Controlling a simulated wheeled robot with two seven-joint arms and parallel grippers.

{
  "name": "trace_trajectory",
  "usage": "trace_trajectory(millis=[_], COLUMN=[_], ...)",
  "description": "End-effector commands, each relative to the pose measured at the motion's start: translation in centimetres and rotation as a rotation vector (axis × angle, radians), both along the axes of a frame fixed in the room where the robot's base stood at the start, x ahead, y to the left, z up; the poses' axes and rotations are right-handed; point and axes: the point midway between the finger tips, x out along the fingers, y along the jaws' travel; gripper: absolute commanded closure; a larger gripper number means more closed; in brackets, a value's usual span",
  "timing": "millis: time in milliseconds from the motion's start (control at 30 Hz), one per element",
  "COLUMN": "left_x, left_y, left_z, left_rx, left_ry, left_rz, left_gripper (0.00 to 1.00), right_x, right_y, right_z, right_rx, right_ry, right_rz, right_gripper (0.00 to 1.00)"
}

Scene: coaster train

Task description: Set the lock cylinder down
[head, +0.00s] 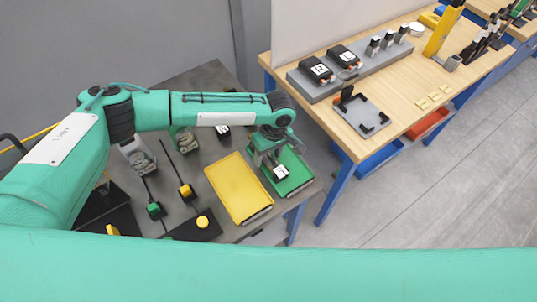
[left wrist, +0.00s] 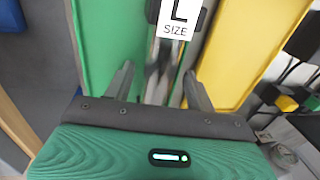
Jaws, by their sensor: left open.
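My left gripper (head: 268,160) is over the left side of the green tray (head: 299,174), pointing down. In the left wrist view its two fingers (left wrist: 158,82) are apart. A blurred grey, metallic-looking shape (left wrist: 160,72) shows between them; it may be the lock cylinder, but I cannot tell its outline or whether it touches a finger. A white "L SIZE" label (left wrist: 180,17) on a dark holder stands just beyond the fingers, by the edge between the green and yellow trays. In the head view the gripper hides the cylinder. My right gripper is out of view.
A yellow tray (head: 237,187) lies left of the green one on the dark table. Black devices with green and yellow knobs (head: 186,191) stand further left.

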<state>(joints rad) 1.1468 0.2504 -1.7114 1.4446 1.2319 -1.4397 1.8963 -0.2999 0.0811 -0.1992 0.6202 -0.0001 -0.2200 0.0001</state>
Motion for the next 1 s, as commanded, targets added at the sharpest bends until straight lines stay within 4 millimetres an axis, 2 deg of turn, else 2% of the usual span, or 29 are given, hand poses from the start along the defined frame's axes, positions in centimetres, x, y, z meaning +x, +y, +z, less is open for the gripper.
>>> trace_trajectory(millis=[167,400,533,700,1000], left_x=[0.4,0.8,1.0,1.1,1.1], left_y=[-0.4,-1.1,-1.4,-1.5,-1.5], left_z=[2.9,8.0,10.1,11.4,11.6], left_rx=[-0.004,-0.003,-0.002,-0.001,-0.001], left_ry=[-0.003,-0.002,-0.003,-0.001,-0.001], left_rz=[-0.001,0.0,0.0,0.0,0.0], left_gripper=[0.44,0.44,0.44,0.44,0.44], right_x=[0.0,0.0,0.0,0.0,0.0], right_y=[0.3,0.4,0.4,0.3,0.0], right_z=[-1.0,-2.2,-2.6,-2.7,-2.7], right_rx=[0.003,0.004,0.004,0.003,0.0], right_ry=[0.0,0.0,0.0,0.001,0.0], right_rz=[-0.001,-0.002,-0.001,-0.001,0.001], right_gripper=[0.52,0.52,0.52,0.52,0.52])
